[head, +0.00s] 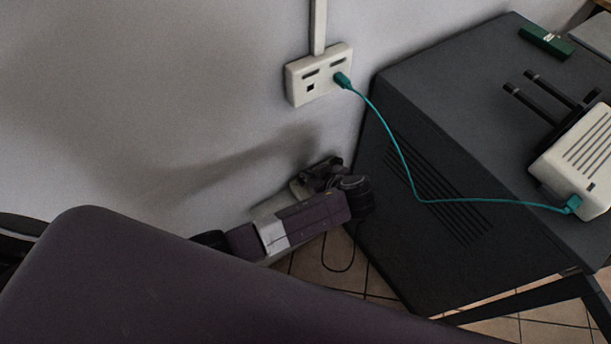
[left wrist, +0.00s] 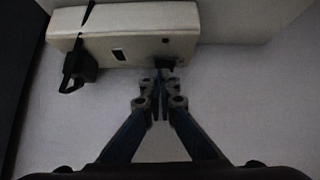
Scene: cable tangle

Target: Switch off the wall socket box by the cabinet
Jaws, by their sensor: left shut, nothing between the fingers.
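The white wall socket box (head: 299,92) is on the wall left of the cabinet, under a vertical conduit. It has two dark slots, which may be switches, a small square hole and a teal plug (head: 342,79) at its right side. My left gripper (head: 322,170) is below the box in the head view, with grey wall showing between them. In the left wrist view its fingers (left wrist: 158,82) are shut and empty, overlapping the edge of the box (left wrist: 140,38) by one dark slot. That view looks upside down. Contact cannot be told. My right gripper is out of view.
The dark cabinet (head: 455,95) stands close on the right. A teal cable (head: 402,153) runs from the plug across it to a white router (head: 575,150) with dark antennas. A green box (head: 546,41) lies on top. The wall left of the socket box is bare.

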